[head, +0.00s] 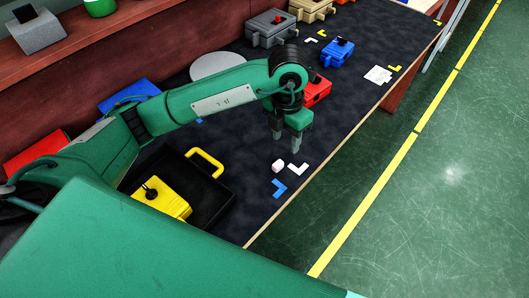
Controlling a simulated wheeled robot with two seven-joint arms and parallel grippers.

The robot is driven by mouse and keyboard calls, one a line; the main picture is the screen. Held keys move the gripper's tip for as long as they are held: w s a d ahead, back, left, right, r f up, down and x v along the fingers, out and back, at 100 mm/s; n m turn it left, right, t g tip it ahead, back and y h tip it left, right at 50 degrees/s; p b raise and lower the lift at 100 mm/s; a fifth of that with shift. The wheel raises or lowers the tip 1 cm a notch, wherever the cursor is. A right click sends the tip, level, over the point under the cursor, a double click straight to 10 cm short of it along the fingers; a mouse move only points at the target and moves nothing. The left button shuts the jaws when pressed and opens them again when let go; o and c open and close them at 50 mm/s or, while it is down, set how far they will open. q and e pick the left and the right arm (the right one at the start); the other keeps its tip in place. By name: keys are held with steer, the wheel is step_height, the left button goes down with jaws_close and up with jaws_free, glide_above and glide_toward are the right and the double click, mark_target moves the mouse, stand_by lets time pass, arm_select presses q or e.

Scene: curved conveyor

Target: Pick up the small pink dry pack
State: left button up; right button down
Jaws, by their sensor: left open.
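The small pink dry pack (278,166) is a pale pink little block on the dark table mat. It lies just left of a white corner mark, near the table's front edge. My left gripper (285,142) points down above and slightly behind the pack in the picture. Its two fingers are apart and nothing shows between them. The pack appears apart from the fingers. My right gripper does not show.
A black tray (222,195) with a yellow handle and a yellow box (162,197) stand left of the pack. A red box (317,91) is behind the gripper. A blue box (338,51) stands farther back. The table edge drops to a green floor on the right.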

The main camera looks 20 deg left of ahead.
arm_select(q)
glide_above(278, 163)
steer(key=shift+y, duration=0.3)
steer(key=f, duration=0.8)
steer(key=shift+s+d+p, duration=0.1)
steer(key=shift+d+p, duration=0.15)
steer(key=shift+p, duration=0.05)
steer(key=f, duration=0.2)
steer(key=f+p, duration=0.1)
steer(key=f, duration=0.1)
steer(key=shift+a, duration=0.25)
steer(key=shift+f, duration=0.6)
jaws_close()
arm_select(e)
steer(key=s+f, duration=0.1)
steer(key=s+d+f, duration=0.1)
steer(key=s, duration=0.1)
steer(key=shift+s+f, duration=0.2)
arm_select(q)
steer(key=shift+r, duration=0.1)
